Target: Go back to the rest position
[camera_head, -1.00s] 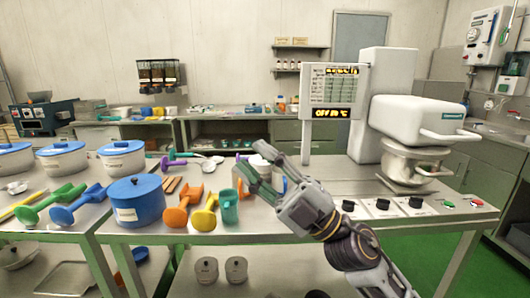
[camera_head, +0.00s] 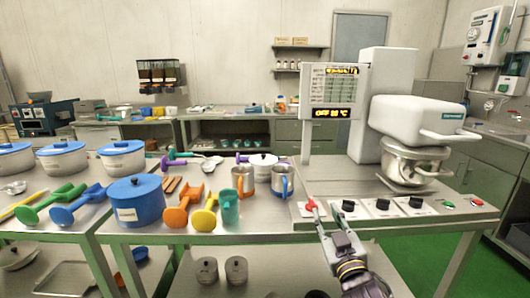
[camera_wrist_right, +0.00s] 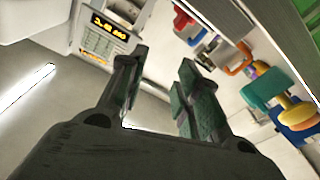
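My right gripper (camera_head: 328,236) is low at the front edge of the metal table (camera_head: 265,222), below the red knob of the kettle's control panel. In the right wrist view its two fingers (camera_wrist_right: 160,72) stand apart with nothing between them, so it is open and empty. My left gripper is not in the head view. The nougat kettle (camera_head: 414,164) sits under the white mixer head (camera_head: 416,117) at the right of the table.
An orange mug (camera_head: 243,182) and a blue-handled mug (camera_head: 281,182) stand left of the control panel (camera_head: 383,207). A teal cup (camera_head: 229,206), colored scoops and a blue pot (camera_head: 137,202) are further left. Green floor is open at right.

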